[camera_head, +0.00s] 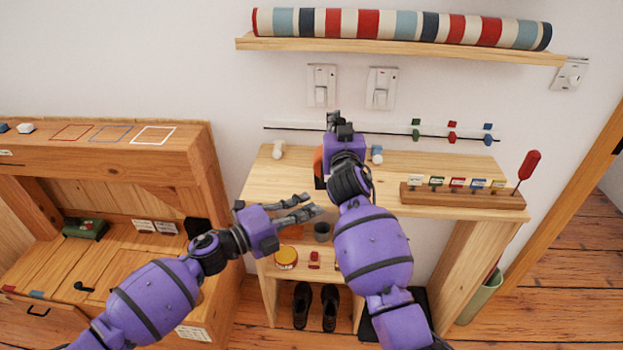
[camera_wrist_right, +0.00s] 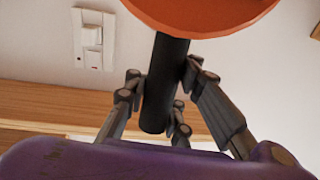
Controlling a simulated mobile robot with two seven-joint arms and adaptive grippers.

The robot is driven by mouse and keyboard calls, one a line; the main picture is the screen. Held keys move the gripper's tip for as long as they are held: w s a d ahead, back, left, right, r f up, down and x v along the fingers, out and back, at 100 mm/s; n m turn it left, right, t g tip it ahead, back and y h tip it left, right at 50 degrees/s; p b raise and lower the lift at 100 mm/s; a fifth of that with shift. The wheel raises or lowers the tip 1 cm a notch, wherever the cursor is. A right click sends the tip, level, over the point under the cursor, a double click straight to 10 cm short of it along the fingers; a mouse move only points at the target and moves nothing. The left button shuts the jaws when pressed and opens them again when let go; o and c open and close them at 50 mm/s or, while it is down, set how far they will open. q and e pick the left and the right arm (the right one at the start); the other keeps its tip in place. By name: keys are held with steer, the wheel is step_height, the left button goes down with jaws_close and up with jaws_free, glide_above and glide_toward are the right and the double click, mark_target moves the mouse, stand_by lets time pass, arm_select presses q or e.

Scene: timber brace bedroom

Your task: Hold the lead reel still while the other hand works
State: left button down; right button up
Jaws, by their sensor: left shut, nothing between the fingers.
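The lead reel is orange with a black handle, and its orange part (camera_head: 318,166) shows at the wooden bench, mostly hidden behind my right arm. In the right wrist view the orange body (camera_wrist_right: 205,10) fills the top and the black handle (camera_wrist_right: 164,85) runs down from it. My right gripper (camera_head: 333,122) is at the handle, with its fingers (camera_wrist_right: 163,90) closed in on both sides of it. My left gripper (camera_head: 312,206) is shut and empty, pointing right, in front of the bench edge, left of my right arm and apart from the reel.
The wooden bench (camera_head: 455,165) carries a tag rack (camera_head: 462,197) with a red-handled tool (camera_head: 528,165) at its right end. A wall shelf (camera_head: 400,48) holds a striped roll. Below the bench are a tin (camera_head: 286,257), a grey cup (camera_head: 322,232) and shoes (camera_head: 330,307). A wooden desk (camera_head: 195,150) stands left.

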steer(key=o, duration=0.5)
steer(key=shift+d+f, duration=0.1)
steer(key=shift+f, duration=0.35)
steer(key=shift+o, duration=1)
steer(key=shift+w+r, duration=0.1)
steer(key=shift+r, duration=0.2)
